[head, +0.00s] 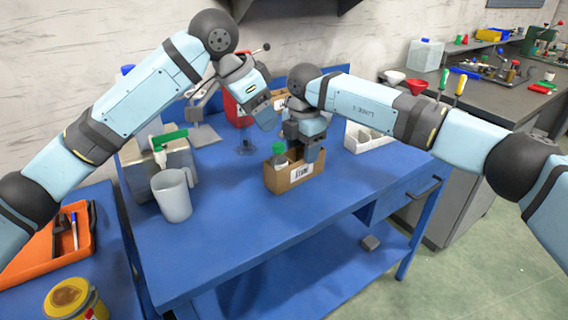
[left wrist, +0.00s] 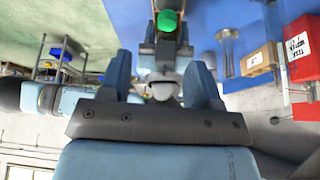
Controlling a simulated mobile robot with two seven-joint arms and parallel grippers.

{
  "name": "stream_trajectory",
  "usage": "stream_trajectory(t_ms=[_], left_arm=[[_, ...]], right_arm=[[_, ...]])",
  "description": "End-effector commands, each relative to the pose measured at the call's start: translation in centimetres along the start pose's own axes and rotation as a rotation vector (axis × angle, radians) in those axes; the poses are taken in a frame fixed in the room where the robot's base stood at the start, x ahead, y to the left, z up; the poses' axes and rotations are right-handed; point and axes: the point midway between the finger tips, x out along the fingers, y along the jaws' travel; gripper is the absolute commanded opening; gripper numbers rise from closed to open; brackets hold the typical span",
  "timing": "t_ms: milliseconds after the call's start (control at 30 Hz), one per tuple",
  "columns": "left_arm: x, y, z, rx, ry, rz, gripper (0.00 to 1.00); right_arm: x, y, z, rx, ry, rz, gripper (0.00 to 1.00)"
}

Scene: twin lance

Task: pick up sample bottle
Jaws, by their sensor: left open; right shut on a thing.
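The sample bottle (head: 280,153), pale with a green cap, stands in the left part of a small brown box (head: 290,183) with a white label on the blue table. The box walls hide its lower part. My left gripper (head: 266,122) is open, above and behind the bottle. In the left wrist view the left fingers (left wrist: 164,76) are spread, with the green cap (left wrist: 168,20) beyond them, apart from both. My right gripper (head: 311,153) points down at the box's right end and appears shut on its wall; its fingertips are partly hidden.
A grey jug (head: 172,197) stands left of the box. Behind are a red bin (head: 236,108) and a white bin (head: 368,137). An orange tray (head: 62,240) and a yellow jar (head: 74,298) are at lower left. The table front is clear.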

Motion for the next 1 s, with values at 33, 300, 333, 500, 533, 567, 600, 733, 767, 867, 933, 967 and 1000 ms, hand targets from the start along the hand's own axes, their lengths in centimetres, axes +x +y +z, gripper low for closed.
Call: stream_trajectory(t_ms=[33,300,333,500,533,567,600,733,767,867,933,967,1000], left_arm=[[-0.6,-0.3,-0.2,0.014,-0.013,0.000,0.57],[-1.8,-1.0,-0.3,0.038,-0.056,0.036,0.57],[-1.8,-1.1,-0.3,0.038,-0.057,0.038,0.57],[0.2,-1.1,-0.1,0.038,-0.062,0.045,0.57],[0.8,-1.1,-0.1,0.038,-0.063,0.045,0.57],[1.3,-1.0,-0.1,0.038,-0.062,0.045,0.57],[2.0,-1.0,0.0,0.039,-0.061,0.046,0.57],[3.9,-0.9,0.1,0.038,-0.061,0.045,0.57],[4.2,-0.9,0.1,0.038,-0.062,0.045,0.57],[4.8,-0.9,0.1,0.038,-0.059,0.044,0.57],[5.3,-1.0,0.2,0.038,-0.060,0.044,0.57],[5.7,-1.0,0.3,0.038,-0.061,0.044,0.57],[6.2,-1.0,0.4,0.038,-0.062,0.044,0.57]], right_arm=[[0.0,0.0,0.0,0.000,0.000,0.000,0.31],[0.0,0.0,0.0,0.000,0.000,0.000,0.31],[0.0,0.0,0.0,0.000,0.000,0.000,0.31],[0.0,0.0,0.0,0.000,0.000,0.000,0.31],[0.0,0.0,0.0,0.000,0.000,0.000,0.31],[0.0,0.0,0.0,0.000,0.000,0.001,0.31],[0.0,0.0,0.0,0.000,0.000,0.001,0.31],[-0.1,0.0,0.0,0.000,0.000,0.001,0.31],[-0.1,0.0,0.0,0.000,0.000,0.001,0.31],[0.0,0.0,0.0,0.000,0.000,0.001,0.31],[0.0,0.0,0.0,0.000,0.000,0.001,0.31],[0.0,0.0,0.0,0.000,0.000,0.001,0.31],[0.0,0.0,0.0,0.000,0.000,0.001,0.31]])
